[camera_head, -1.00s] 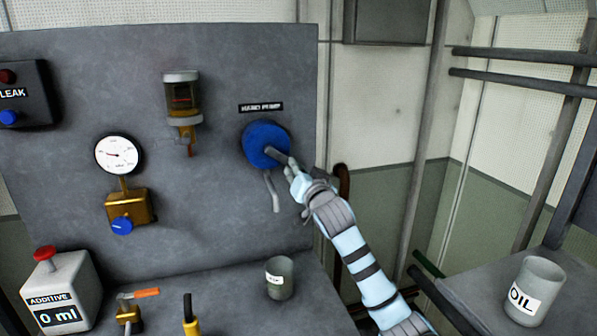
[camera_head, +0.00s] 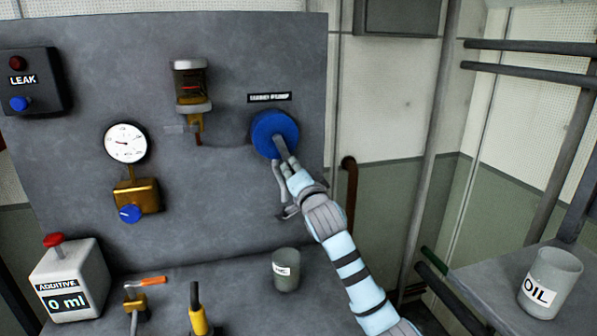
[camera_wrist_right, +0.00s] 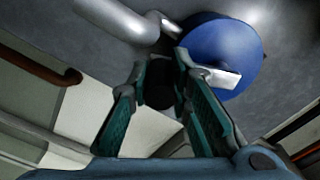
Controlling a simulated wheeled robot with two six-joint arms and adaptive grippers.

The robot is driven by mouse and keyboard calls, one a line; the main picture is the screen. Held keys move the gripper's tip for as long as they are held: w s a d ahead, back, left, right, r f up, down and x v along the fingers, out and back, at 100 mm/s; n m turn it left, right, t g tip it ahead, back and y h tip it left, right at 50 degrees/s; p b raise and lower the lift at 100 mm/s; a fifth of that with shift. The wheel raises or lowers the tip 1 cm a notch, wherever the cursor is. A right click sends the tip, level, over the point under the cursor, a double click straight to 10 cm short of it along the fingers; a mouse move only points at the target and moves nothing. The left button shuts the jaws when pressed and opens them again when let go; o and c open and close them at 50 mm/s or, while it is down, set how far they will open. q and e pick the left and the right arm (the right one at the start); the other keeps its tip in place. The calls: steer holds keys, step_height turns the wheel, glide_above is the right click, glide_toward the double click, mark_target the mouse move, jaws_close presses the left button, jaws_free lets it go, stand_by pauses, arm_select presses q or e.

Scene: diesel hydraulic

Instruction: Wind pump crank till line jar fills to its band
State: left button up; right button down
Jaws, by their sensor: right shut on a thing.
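The pump crank is a blue disc (camera_head: 274,134) on the grey panel, with a grey arm standing out from it. Its label above looks like "HAND PUMP". My right gripper (camera_head: 290,170) is at the crank's lower right; in the right wrist view its fingers (camera_wrist_right: 160,88) are closed around a dark grip beside the blue disc (camera_wrist_right: 222,52). The line jar (camera_head: 190,84) is a small glass jar on the panel, left of the crank, with a red band on it. The liquid level in it is too small to tell. My left gripper is not in view.
A gauge (camera_head: 126,143) and brass valve (camera_head: 136,196) are on the panel at left. A bent grey pipe (camera_head: 279,180) hangs below the crank, above a cup (camera_head: 286,270) on the ledge. An additive box (camera_head: 69,280) stands at left and an oil cup (camera_head: 550,283) at right.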

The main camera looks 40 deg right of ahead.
steer(key=shift+a+f, duration=0.1)
steer(key=shift+a, duration=0.05)
stand_by(0.3)
steer(key=c, duration=1.5)
jaws_free()
steer(key=shift+o, duration=0.2)
steer(key=v, duration=1.2)
